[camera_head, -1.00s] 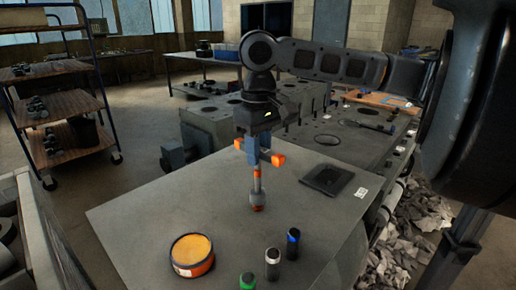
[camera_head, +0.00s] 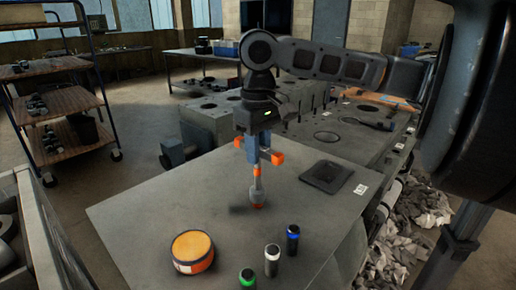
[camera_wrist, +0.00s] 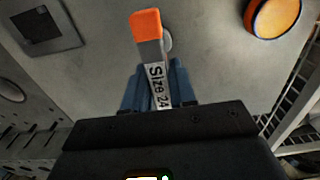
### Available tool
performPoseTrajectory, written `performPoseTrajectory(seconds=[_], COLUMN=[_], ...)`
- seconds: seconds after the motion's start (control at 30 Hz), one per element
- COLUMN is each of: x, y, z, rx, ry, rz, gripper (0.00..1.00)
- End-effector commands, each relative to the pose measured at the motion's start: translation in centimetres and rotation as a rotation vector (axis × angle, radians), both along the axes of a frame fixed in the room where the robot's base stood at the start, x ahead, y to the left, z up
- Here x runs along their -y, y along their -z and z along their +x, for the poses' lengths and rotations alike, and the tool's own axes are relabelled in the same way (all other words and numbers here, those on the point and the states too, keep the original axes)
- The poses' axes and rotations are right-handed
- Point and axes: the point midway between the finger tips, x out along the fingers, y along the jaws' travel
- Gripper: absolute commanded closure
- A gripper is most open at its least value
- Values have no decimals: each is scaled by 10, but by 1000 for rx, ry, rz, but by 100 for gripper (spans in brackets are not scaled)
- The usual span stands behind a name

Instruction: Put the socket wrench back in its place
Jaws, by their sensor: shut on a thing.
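The socket wrench (camera_head: 257,187) hangs nearly upright, slightly tilted, with a grey shaft, orange bands and a thick lower end. My gripper (camera_head: 258,157) is shut on its upper part. The lower end is close above the grey table (camera_head: 190,200), with a shadow to its left; the exact gap is hard to tell. In the wrist view, the wrench (camera_wrist: 155,75) shows an orange end and a "Size 24" label between the blue fingers of my gripper (camera_wrist: 158,88). A dark square pad (camera_head: 327,176) with a small white tag lies right of the wrench.
A round orange-topped tin (camera_head: 192,251) stands at the front left of the table. Three small cylinders stand at the front: green (camera_head: 247,280), white-topped (camera_head: 272,260) and blue-topped (camera_head: 292,239). Engine blocks (camera_head: 210,118) are behind. The tabletop left of the wrench is clear.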

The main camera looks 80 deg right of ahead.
Motion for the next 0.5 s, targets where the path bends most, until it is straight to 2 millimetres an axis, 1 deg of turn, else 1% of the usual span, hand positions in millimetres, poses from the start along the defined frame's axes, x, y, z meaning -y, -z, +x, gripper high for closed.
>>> performPoseTrajectory(seconds=[0.5], x=[0], y=[20], z=[0], rx=[1], ry=[0], rz=[-1], gripper=[100])
